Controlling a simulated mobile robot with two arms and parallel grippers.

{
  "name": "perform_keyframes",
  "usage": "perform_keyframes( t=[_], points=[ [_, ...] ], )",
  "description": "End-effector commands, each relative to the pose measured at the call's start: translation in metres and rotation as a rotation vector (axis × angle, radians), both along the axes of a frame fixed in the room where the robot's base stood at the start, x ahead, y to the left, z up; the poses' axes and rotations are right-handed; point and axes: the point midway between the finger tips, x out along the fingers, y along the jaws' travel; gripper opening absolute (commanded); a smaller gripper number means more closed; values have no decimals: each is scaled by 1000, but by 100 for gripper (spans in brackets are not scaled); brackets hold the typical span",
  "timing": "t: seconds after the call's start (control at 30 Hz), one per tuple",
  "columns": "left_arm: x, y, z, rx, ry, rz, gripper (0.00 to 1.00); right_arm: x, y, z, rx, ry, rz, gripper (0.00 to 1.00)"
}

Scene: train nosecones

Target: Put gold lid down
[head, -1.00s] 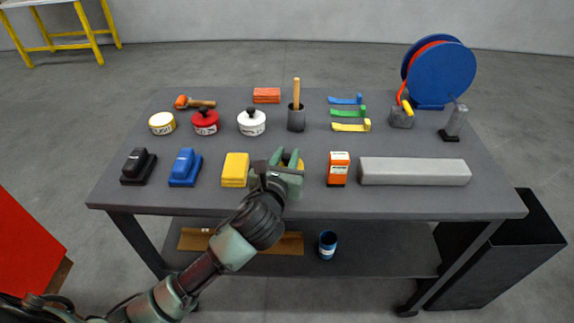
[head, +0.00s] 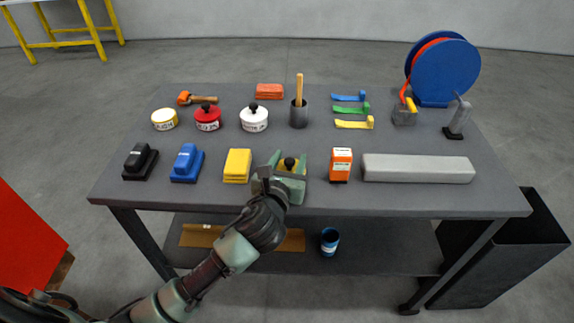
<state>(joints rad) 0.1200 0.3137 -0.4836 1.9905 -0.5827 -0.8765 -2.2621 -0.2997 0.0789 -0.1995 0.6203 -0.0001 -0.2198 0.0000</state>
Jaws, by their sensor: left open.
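The gold lid (head: 290,163) with its black knob is at the front middle of the grey table (head: 330,205), between the yellow block and the orange box. My left gripper (head: 290,161) is at the lid, its green fingers open on either side of the black knob. The gripper hides most of the lid, and I cannot tell whether the fingers touch it. My right gripper is not in view.
A yellow block (head: 237,166) stands left of the gripper and an orange box (head: 341,165) right of it. A long grey bar (head: 418,169) lies farther right. White (head: 254,119) and red (head: 207,118) lidded pots stand behind. A blue reel (head: 445,72) is at the back right.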

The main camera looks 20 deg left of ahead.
Motion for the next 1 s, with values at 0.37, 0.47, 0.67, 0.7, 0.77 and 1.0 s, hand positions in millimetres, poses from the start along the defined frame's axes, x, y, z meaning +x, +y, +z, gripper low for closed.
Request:
perform_keyframes(
  t=[0.37,0.47,0.67,0.7,0.77,1.0],
  points=[
    [-64,-6,14,-1,0,-2,46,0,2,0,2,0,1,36],
    [-84,-7,17,0,0,-2,46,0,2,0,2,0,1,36],
    [-110,-9,23,-2,0,0,46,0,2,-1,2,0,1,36],
    [-113,-10,24,-2,-1,0,46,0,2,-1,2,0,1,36],
    [-116,-10,25,-2,-1,0,46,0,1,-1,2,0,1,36],
    [-117,-10,25,-1,-2,1,46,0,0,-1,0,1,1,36]
  ],
)
